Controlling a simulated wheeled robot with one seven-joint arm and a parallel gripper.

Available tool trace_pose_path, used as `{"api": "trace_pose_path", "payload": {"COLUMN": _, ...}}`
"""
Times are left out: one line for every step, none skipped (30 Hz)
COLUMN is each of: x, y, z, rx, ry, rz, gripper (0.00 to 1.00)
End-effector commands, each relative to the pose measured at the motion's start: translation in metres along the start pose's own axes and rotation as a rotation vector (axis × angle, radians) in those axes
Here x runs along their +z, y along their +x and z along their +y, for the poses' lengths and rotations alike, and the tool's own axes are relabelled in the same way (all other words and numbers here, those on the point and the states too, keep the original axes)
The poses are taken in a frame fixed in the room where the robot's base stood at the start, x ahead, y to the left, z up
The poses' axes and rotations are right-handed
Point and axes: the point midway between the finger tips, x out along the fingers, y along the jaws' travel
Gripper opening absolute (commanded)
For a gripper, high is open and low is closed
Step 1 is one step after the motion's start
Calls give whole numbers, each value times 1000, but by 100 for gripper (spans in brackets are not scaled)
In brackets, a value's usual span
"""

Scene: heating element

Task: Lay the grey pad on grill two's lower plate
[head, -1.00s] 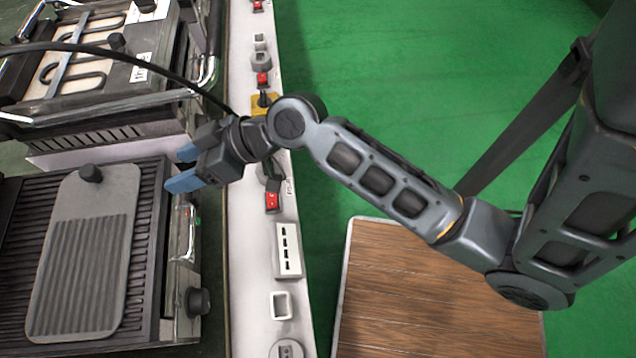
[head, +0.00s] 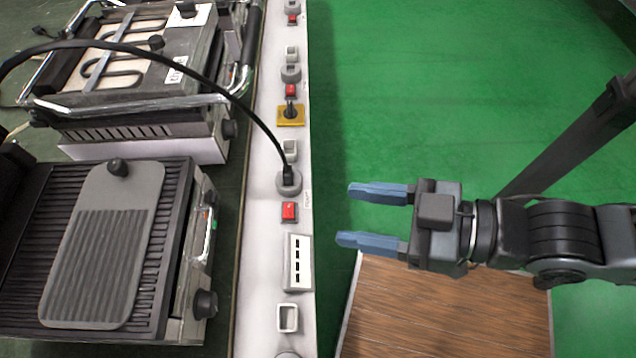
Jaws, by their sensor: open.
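The grey pad (head: 104,250) is a flat plate with rounded corners, a ribbed lower half and a dark knob near its top edge. It lies on the black ribbed lower plate (head: 30,262) of the near grill at the lower left, slightly turned against the ribs. Nothing covers it. My gripper (head: 368,217) is open and empty, with two blue fingers pointing left. It is well to the right of the pad, past the white strip and over the green floor near the wooden top. No label with the grill's number is readable on the near grill.
A second grill (head: 140,95) with a heating coil on top stands behind. A white strip (head: 270,235) with red switches and sockets runs along the bench edge. A black cable (head: 215,75) arches to a socket. A wooden top (head: 440,310) stands at the lower right; green floor is free.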

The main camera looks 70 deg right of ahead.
Motion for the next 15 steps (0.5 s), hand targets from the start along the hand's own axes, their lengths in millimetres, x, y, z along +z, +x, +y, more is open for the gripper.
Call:
{"api": "trace_pose_path", "payload": {"x": 0, "y": 0, "z": 0, "rx": -1, "ry": 0, "rz": 1, "gripper": 58}}
{"api": "trace_pose_path", "payload": {"x": 0, "y": 0, "z": 0, "rx": 0, "ry": 0, "rz": 1, "gripper": 58}}
{"api": "trace_pose_path", "payload": {"x": 0, "y": 0, "z": 0, "rx": 0, "ry": 0, "rz": 1, "gripper": 58}}
{"api": "trace_pose_path", "payload": {"x": 0, "y": 0, "z": 0, "rx": 0, "ry": 0, "rz": 1, "gripper": 58}}
{"api": "trace_pose_path", "payload": {"x": 0, "y": 0, "z": 0, "rx": 0, "ry": 0, "rz": 1, "gripper": 58}}
{"api": "trace_pose_path", "payload": {"x": 0, "y": 1, "z": 0, "rx": 0, "ry": -1, "rz": 1, "gripper": 58}}
{"api": "trace_pose_path", "payload": {"x": 0, "y": 2, "z": 1, "rx": -1, "ry": -3, "rz": 0, "gripper": 58}}
{"api": "trace_pose_path", "payload": {"x": 1, "y": 4, "z": 2, "rx": -2, "ry": -7, "rz": 0, "gripper": 58}}
{"api": "trace_pose_path", "payload": {"x": 3, "y": 8, "z": 5, "rx": -5, "ry": -14, "rz": -1, "gripper": 58}}
{"api": "trace_pose_path", "payload": {"x": 5, "y": 13, "z": 7, "rx": -7, "ry": -22, "rz": -5, "gripper": 58}}
{"api": "trace_pose_path", "payload": {"x": 7, "y": 18, "z": 11, "rx": -10, "ry": -32, "rz": -7, "gripper": 58}}
{"api": "trace_pose_path", "payload": {"x": 10, "y": 28, "z": 16, "rx": -14, "ry": -46, "rz": -14, "gripper": 58}}
{"api": "trace_pose_path", "payload": {"x": 13, "y": 36, "z": 20, "rx": -18, "ry": -59, "rz": -17, "gripper": 58}}
{"api": "trace_pose_path", "payload": {"x": 16, "y": 45, "z": 25, "rx": -21, "ry": -70, "rz": -24, "gripper": 58}}
{"api": "trace_pose_path", "payload": {"x": 18, "y": 59, "z": 31, "rx": -26, "ry": -86, "rz": -30, "gripper": 58}}
